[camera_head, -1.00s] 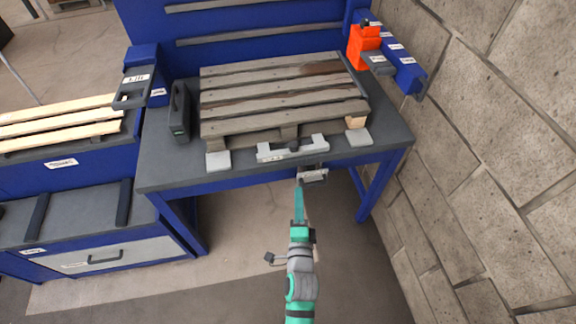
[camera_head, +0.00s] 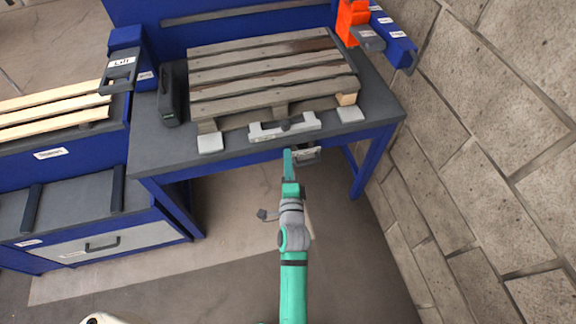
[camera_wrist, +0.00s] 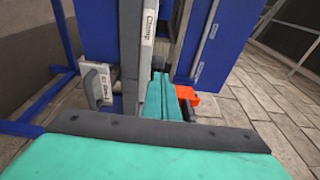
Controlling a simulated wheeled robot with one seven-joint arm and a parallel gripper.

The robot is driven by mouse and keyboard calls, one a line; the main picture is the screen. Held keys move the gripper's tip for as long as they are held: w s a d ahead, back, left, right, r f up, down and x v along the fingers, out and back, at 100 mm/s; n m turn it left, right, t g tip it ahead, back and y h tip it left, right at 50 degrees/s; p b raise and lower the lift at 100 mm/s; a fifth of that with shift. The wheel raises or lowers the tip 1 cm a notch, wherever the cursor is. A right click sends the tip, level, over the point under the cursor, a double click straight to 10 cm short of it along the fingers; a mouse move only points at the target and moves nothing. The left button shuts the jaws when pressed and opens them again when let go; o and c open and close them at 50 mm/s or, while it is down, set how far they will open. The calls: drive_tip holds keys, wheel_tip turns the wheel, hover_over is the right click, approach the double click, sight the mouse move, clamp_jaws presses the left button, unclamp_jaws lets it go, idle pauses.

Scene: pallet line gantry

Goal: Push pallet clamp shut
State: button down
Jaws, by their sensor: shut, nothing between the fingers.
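The grey clamp bar (camera_head: 285,127) with a dark knob at its middle lies along the front of the bench, in front of the wooden pallet (camera_head: 265,85). In the wrist view a grey strip labelled "Clamp" (camera_wrist: 147,28) stands upright. My gripper (camera_head: 288,156) is at the front edge of the bench, just below the bar in the picture. Its teal fingers, also in the wrist view (camera_wrist: 162,95), are together and empty. I cannot tell whether they touch anything. A grey handle piece (camera_head: 306,155) is under the bench edge, just right of the fingertips.
Grey plates flank the bar on the left (camera_head: 210,143) and right (camera_head: 350,114). A dark case (camera_head: 170,95) stands left of the pallet. An orange box (camera_head: 352,22) is at back right. A block wall (camera_head: 480,120) stands close on the right. The floor before the bench is open.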

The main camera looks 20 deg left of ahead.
sight(285, 129)
drive_tip(key=x, duration=0.9)
drive_tip(key=shift+s, duration=0.1)
